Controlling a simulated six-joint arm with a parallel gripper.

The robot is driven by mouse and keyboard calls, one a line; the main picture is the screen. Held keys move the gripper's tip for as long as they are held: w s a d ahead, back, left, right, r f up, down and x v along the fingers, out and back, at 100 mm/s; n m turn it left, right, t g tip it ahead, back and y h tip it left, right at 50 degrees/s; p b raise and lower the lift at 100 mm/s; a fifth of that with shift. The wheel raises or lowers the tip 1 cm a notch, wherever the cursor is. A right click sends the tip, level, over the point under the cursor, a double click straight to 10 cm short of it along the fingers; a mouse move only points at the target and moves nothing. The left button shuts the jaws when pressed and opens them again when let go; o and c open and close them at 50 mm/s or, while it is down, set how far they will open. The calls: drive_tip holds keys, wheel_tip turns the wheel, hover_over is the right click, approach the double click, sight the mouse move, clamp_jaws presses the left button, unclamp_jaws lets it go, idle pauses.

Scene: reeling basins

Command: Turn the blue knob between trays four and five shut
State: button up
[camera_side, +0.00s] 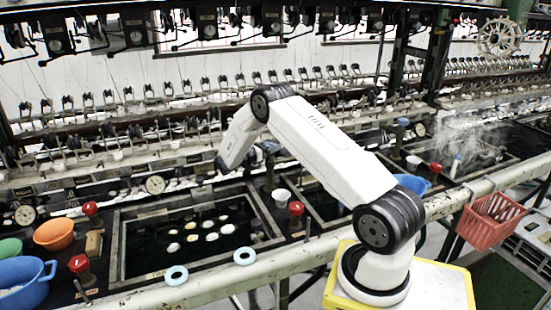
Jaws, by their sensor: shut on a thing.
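My arm reaches over the basins and bends down at the back. My gripper (257,157) is small and dark here, partly covered by my own arm. It is at the back of the divider between two dark water trays, shut on the blue knob (270,146), of which only a little blue shows. The knob's turn angle cannot be made out. The left tray (117,245) holds several pale cocoons in dark water. The tray on the right (325,222) is largely behind my arm. Another blue knob (402,122) stands farther right.
A white cup (281,196), an orange bowl (54,234) and a blue bowl (25,280) sit along the bench. A red basket (491,220) hangs at the right. Steam rises over the far right tray.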

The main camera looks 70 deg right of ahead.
drive_tip(key=shift+m+g+y, duration=0.5)
drive_tip(key=shift+m+g, duration=0.1)
drive_tip(key=shift+g, duration=0.3)
drive_tip(key=shift+m+g+y, duration=1.6)
drive_tip(key=shift+g, duration=0.3)
drive_tip(key=shift+m+g+y, duration=0.6)
drive_tip(key=shift+y, duration=0.1)
drive_tip(key=o, duration=1.3)
drive_tip(key=shift+w, duration=0.15)
drive_tip(key=shift+w+a+r, duration=0.5)
drive_tip(key=shift+w+r, duration=0.1)
drive_tip(key=shift+r, duration=0.6)
drive_tip(key=shift+w+a+r, duration=0.45)
drive_tip(key=shift+w+r, duration=0.2)
drive_tip(key=shift+r, duration=0.5)
drive_tip(key=shift+w+a+r, duration=0.5)
drive_tip(key=shift+w+r, duration=0.1)
drive_tip(key=shift+r, duration=0.6)
